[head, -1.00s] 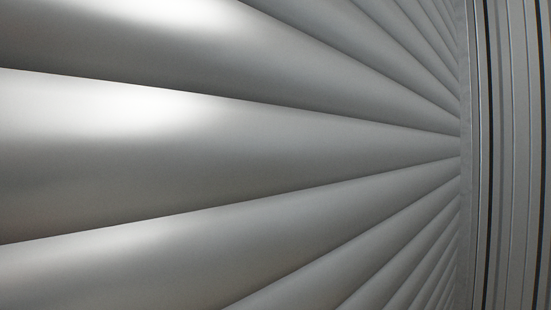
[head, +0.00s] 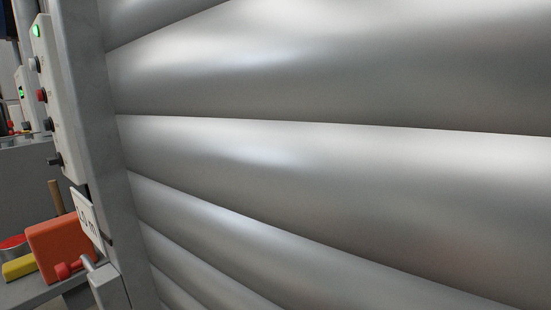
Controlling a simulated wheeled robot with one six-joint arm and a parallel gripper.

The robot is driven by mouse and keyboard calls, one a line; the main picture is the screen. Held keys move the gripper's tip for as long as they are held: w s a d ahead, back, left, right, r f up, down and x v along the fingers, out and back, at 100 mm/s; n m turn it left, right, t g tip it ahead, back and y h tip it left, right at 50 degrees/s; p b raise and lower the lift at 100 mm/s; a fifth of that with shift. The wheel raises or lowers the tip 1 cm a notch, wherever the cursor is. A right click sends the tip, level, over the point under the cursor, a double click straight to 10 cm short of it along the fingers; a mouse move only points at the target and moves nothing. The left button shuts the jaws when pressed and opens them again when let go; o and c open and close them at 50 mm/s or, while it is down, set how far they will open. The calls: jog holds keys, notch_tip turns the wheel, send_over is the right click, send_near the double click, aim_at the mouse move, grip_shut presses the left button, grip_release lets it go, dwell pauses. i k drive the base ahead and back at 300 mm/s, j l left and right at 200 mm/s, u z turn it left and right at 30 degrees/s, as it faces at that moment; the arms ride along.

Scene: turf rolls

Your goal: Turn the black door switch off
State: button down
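A pale control panel (head: 46,115) stands at the far left, on the grey post beside the roller door. It carries a lit green lamp (head: 36,30), a red knob (head: 40,95) and several dark knobs, one of them low on the panel (head: 54,160). Which dark knob is the black door switch, and how it is set, I cannot tell at this steep angle. The grey slatted roller door (head: 330,150) fills most of the view. My gripper is not in view.
Below the panel are a white sign (head: 87,220), partly readable, an orange block-like object (head: 60,249), a small red knob (head: 64,271) and a yellow object (head: 19,267). A second panel with a green display (head: 21,90) stands farther back at the left edge.

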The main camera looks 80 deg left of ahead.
aim_at(51, 161)
jog(key=l+u, duration=0.15)
jog(key=u, duration=1.85)
jog(key=i+j+u, duration=0.1)
jog(key=u, duration=0.3)
jog(key=i+u, duration=0.1)
jog(key=u, duration=0.7)
jog(key=i+u, duration=0.1)
jog(key=u, duration=0.3)
